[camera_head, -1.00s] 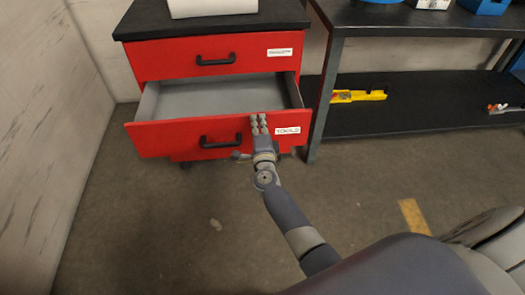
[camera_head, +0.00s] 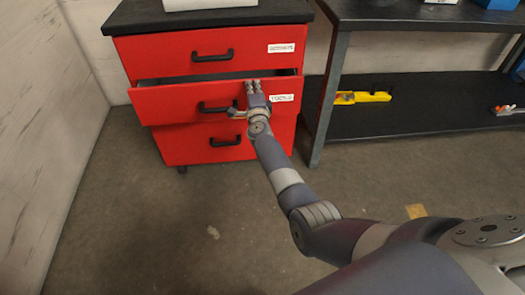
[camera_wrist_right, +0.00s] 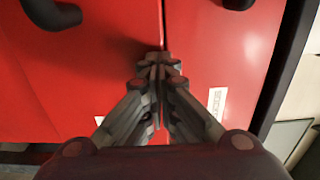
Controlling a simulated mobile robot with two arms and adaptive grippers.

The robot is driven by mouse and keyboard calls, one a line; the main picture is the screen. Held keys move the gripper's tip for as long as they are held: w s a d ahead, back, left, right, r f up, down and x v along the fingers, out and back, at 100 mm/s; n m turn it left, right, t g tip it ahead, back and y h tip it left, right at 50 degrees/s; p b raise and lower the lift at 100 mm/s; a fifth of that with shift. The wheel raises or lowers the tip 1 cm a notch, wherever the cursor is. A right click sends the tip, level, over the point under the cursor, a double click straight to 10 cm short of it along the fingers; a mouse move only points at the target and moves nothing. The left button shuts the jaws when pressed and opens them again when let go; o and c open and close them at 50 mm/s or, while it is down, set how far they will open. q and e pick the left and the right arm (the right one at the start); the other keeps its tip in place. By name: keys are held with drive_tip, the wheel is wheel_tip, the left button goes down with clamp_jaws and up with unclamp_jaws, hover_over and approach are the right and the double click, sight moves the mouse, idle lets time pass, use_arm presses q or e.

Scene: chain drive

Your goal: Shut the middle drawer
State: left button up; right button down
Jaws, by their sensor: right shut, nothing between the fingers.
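The red cabinet has three drawers with black handles. The middle drawer (camera_head: 180,106) stands out a little, with a narrow dark gap along its top edge. The top drawer (camera_head: 165,55) and the bottom drawer (camera_head: 180,145) look closed. My right gripper (camera_head: 253,86) is shut and empty, with its fingertips at the middle drawer's front, right of its handle and beside the white label. In the right wrist view my closed fingers (camera_wrist_right: 157,62) are close against red drawer fronts; whether they touch cannot be told. My left gripper is not in view.
A black shelf unit (camera_head: 410,118) stands right of the cabinet, with a yellow tool (camera_head: 362,97) on its lower shelf. A pale wall (camera_head: 50,130) rises at the left. The floor in front of the cabinet is clear.

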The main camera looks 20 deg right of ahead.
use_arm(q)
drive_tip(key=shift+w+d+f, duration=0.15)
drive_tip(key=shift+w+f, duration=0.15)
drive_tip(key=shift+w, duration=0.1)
use_arm(e)
drive_tip(key=shift+x, duration=0.9)
drive_tip(key=shift+s+a, duration=0.1)
